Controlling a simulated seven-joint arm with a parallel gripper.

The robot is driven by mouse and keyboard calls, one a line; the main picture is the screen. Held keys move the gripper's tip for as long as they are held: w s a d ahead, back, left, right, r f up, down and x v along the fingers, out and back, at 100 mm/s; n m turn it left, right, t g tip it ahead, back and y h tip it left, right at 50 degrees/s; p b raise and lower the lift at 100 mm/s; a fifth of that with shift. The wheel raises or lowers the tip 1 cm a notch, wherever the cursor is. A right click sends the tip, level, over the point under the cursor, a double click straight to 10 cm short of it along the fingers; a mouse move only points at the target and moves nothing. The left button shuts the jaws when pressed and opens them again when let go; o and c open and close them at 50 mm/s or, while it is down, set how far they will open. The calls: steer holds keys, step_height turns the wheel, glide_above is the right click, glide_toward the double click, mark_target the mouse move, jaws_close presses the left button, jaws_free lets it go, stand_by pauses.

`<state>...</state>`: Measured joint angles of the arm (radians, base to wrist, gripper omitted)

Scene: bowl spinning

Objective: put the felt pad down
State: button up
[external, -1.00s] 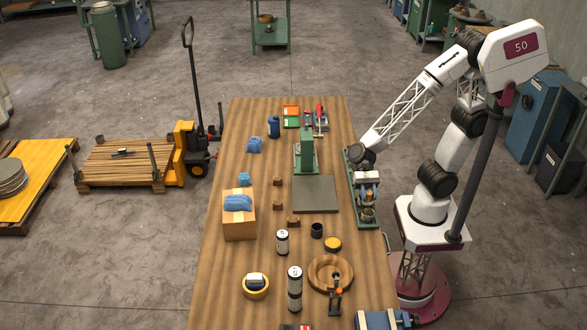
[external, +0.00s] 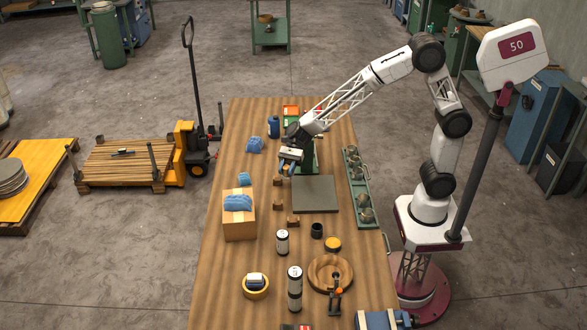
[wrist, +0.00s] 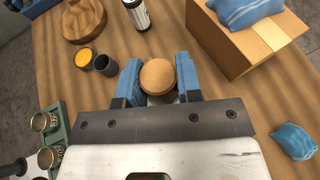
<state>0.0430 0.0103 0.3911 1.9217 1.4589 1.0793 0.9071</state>
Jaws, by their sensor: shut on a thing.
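In the external view my gripper (external: 287,170) is over the table, left of the grey square plate (external: 316,194) and close to the green press (external: 309,158), which my arm partly hides. The pad is too small and covered to make out there. I cannot tell its exact height above the table.
Brown blocks (external: 279,207) lie just in front of my gripper. A cardboard box (external: 239,228) with a blue bag (external: 238,202) stands to the left. The green rack (external: 362,190) with several cups is at the right edge. Canisters (external: 295,288) and a wooden ring (external: 343,262) stand nearer the front.

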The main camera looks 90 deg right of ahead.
steer(key=w+d+f+m+t+h, duration=0.2)
steer(key=w+d+m, duration=0.1)
steer(key=w+d, duration=1.1)
steer(key=w+d+f+m+t+h, duration=0.1)
steer(key=w+d+f+m+t, duration=0.15)
steer(key=w+d, duration=1.15)
steer(key=s+d+f, duration=0.4)
steer(key=shift+d, duration=0.25)
steer(key=shift+f+n+t, duration=0.2)
steer(key=shift+n+t, duration=0.05)
steer(key=shift+f, duration=1.9)
steer(key=shift+f, duration=2)
steer(key=shift+f, duration=0.1)
